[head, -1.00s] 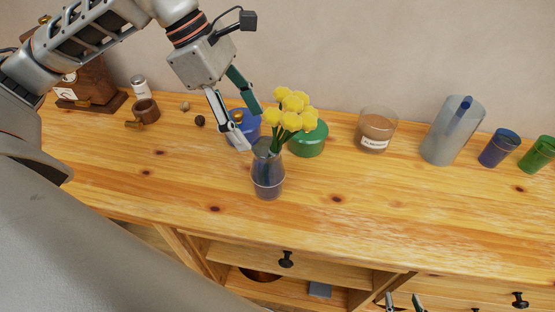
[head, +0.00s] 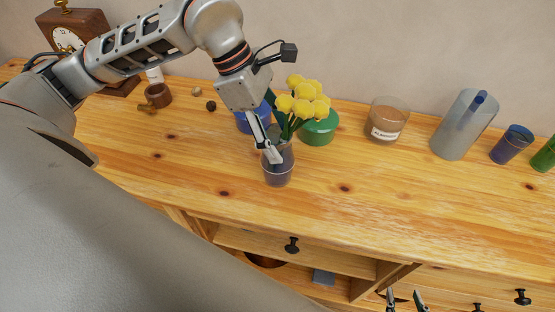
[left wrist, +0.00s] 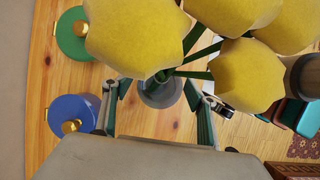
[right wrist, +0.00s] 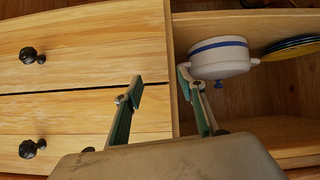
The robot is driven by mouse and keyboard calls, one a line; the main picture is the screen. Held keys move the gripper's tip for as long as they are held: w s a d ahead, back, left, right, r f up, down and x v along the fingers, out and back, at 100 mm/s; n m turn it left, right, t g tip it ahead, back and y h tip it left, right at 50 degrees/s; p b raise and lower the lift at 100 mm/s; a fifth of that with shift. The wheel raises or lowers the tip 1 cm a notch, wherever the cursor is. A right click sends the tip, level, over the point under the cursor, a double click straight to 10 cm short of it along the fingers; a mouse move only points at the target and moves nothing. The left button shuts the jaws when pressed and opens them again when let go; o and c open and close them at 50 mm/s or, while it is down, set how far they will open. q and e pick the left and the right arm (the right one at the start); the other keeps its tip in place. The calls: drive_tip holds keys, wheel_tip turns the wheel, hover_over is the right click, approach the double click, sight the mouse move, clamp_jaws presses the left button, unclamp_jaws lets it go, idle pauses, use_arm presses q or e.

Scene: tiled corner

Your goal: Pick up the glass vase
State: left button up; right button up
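The glass vase (head: 278,174) stands upright on the wooden cabinet top, holding yellow flowers (head: 302,100). My left gripper (head: 279,148) is at the vase's upper part, one finger in front of the glass; the other is largely hidden by the flowers and stems. In the left wrist view the fingers are spread, with the vase (left wrist: 160,95) between them and blossoms close to the camera. I cannot tell whether either finger touches the glass. My right gripper (head: 405,296) is open and empty, low in front of the cabinet; it also shows in the right wrist view (right wrist: 160,82).
A blue pot (head: 250,120) and a green pot (head: 320,130) stand close behind the vase. An almond jar (head: 387,122), a pitcher (head: 464,125) and a blue cup (head: 511,145) stand to the right. A brown mug (head: 157,96) and a clock (head: 75,40) are left. The front right top is clear.

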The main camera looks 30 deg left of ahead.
use_arm(q)
drive_tip(key=c, duration=1.2)
clamp_jaws()
drive_tip(key=shift+r, duration=0.1)
